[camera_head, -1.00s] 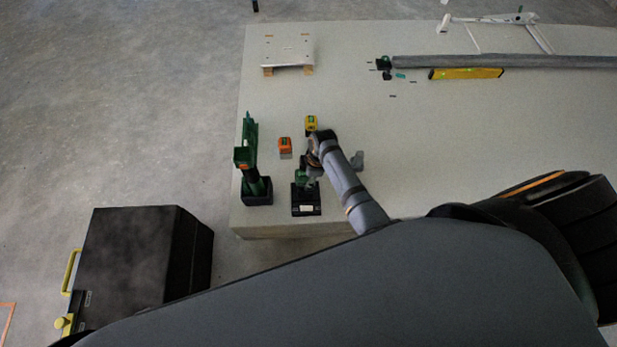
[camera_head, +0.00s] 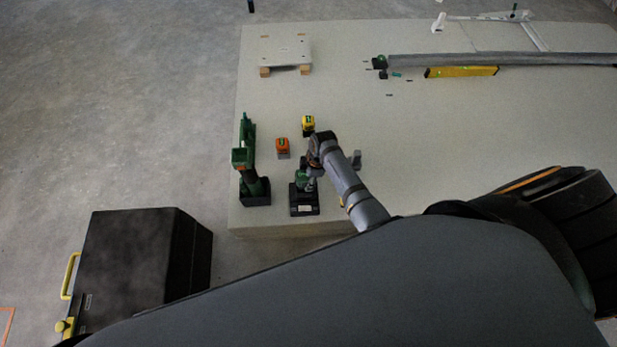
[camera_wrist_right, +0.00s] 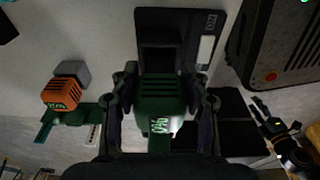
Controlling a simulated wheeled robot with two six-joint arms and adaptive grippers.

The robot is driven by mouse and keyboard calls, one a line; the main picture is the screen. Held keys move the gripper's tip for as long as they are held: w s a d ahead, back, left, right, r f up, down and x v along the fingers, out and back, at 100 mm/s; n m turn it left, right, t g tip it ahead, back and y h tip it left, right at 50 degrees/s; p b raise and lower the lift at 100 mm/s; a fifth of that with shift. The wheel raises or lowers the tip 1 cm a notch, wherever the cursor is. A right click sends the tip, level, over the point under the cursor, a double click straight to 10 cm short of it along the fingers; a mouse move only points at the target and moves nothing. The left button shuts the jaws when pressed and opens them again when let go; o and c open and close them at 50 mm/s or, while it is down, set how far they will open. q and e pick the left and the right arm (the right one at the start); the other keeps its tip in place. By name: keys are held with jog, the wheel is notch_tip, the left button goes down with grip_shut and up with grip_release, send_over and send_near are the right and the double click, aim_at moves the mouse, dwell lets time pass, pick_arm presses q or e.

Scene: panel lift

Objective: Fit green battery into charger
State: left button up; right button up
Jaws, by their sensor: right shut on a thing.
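The green battery (camera_wrist_right: 161,108) is between the two fingers of my right gripper (camera_wrist_right: 163,95) in the right wrist view, and the gripper is shut on it. The black charger (camera_head: 304,206) stands near the front edge of the table. It also shows in the right wrist view (camera_wrist_right: 205,22), directly beyond the battery. In the head view the green battery (camera_head: 304,180) is at the back part of the charger, with my right gripper (camera_head: 308,177) at it. I cannot tell whether the battery is fully seated.
An orange battery (camera_head: 282,147) and a yellow battery (camera_head: 308,125) stand behind the charger. A green drill-like tool (camera_head: 248,165) stands to its left. A black case (camera_head: 135,265) is on the floor at left. The table (camera_head: 420,140) is clear in the middle.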

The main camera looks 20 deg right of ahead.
jog(key=shift+f, duration=0.3)
dwell(0.5)
jog(key=shift+f, duration=0.2)
jog(key=shift+f+b, duration=0.35)
jog(key=shift+f, duration=0.4)
dwell(0.4)
jog(key=shift+f+b, duration=0.45)
jog(key=shift+f, duration=0.15)
jog(key=shift+o, duration=0.5)
jog(key=shift+s+f+b, duration=0.35)
jog(key=shift+s+f, duration=0.05)
jog(key=shift+f, duration=0.1)
jog(key=o, duration=0.4)
jog(key=shift+w+f, duration=0.2)
jog(key=shift+f, duration=0.2)
